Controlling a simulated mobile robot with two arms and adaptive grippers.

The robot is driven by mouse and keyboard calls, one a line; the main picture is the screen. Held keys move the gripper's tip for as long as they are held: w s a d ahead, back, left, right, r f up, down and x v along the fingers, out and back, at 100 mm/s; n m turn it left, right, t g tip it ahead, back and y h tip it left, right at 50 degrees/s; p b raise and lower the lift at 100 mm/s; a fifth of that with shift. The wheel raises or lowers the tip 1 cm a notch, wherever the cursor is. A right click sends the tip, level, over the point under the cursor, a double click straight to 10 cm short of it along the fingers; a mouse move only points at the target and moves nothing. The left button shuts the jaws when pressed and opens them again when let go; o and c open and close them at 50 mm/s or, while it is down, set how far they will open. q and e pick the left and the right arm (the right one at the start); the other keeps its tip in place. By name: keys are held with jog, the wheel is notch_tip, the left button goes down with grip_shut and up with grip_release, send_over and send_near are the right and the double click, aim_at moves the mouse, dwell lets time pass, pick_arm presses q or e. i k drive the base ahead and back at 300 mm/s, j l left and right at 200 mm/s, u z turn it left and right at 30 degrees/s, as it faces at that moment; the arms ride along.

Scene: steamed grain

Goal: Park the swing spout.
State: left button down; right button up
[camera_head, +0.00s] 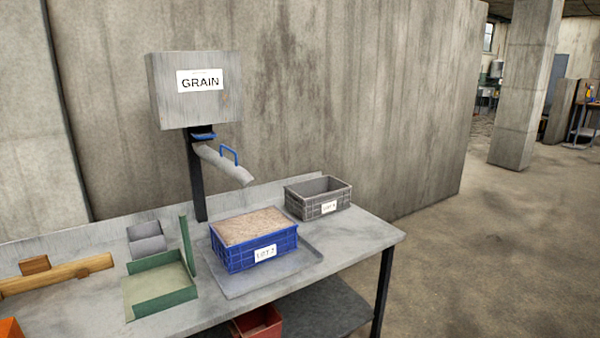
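The swing spout (222,163) is a grey tube under the grey box labelled GRAIN (197,90). It slopes down to the right, and its open end hangs above the table between the two crates. A blue handle (229,154) stands on top of the spout, and a blue piece (203,135) sits at the box's underside. A blue crate with a LOT label (231,262), filled to near the rim with tan grain, stands on a grey tray (312,255). A grey crate with a LOT label (304,208) stands behind it to the right. Neither gripper is in view.
A green open-sided box (164,303), a small grey two-part bin (147,243) and a wooden piece (68,272) occupy the table's left. An orange object (10,328) shows at the lower left corner. A red bin (262,325) sits below the table. The table's right end is clear.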

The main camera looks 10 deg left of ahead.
aim_at(218, 159)
jog(key=i+l, duration=0.2)
jog(key=i, duration=0.2)
jog(key=i+l+z, duration=0.1)
jog(key=i, duration=0.3)
jog(key=i+l+z, duration=0.1)
jog(key=i+l, duration=0.2)
jog(key=i, duration=0.15)
